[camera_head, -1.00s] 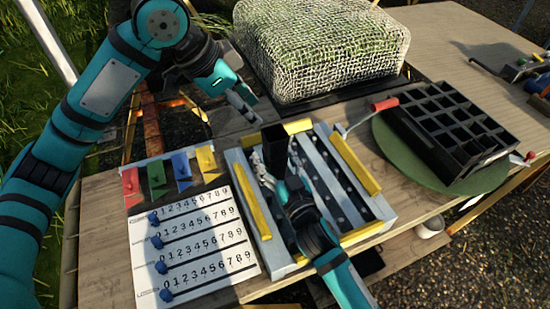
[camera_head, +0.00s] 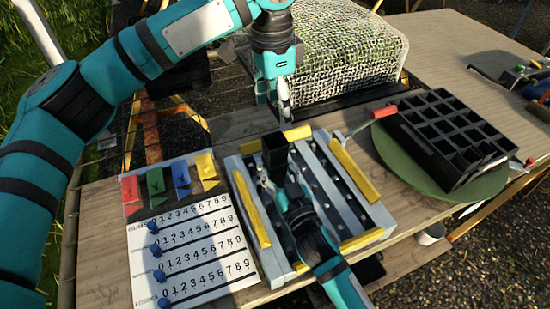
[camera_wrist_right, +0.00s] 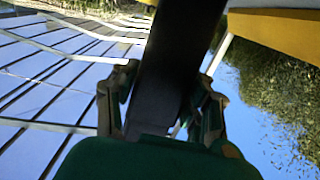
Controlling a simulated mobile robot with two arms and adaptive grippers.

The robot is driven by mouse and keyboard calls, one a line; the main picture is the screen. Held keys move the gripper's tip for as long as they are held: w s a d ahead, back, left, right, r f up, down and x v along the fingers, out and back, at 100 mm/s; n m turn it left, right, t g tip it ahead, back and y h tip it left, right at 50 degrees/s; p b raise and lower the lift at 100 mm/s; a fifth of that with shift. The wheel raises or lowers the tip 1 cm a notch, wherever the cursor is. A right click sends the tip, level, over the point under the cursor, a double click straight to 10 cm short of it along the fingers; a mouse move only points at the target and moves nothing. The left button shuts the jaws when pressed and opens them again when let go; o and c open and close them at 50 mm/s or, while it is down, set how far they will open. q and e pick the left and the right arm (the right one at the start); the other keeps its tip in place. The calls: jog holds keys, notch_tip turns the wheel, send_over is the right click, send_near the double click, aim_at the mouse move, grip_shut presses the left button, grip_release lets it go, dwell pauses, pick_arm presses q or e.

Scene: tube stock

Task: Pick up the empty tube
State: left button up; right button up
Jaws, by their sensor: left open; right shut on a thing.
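The empty tube, a black square tube (camera_head: 275,146), stands over the left part of the grey tray with yellow edge strips (camera_head: 357,176). My right gripper (camera_head: 270,184) is shut on the tube. In the right wrist view the black tube (camera_wrist_right: 178,65) rises between the two fingers of the right gripper (camera_wrist_right: 165,100). The tube's lower end is hidden behind the fingers in the head view. My left gripper (camera_head: 272,108) is open and empty, pointing down above and behind the tube, apart from it.
A white number board (camera_head: 190,250) with blue sliders lies left of the tray. Coloured flags stand behind it. A black compartment rack (camera_head: 450,130) stands on a green round mat (camera_head: 400,161) at the right. A mesh-covered box (camera_head: 350,45) is at the back.

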pick_arm(q)
send_over(275, 159)
jog(key=w, duration=0.3)
notch_tip(275, 159, down, 6)
jog(key=shift+s+a+f, duration=0.1)
jog(key=shift+s+f, duration=0.05)
jog(key=shift+f, duration=1.3)
jog(key=shift+s+f, duration=0.1)
jog(key=shift+f, duration=1.3)
jog(key=shift+c, duration=0.3)
jog(key=c, duration=0.9)
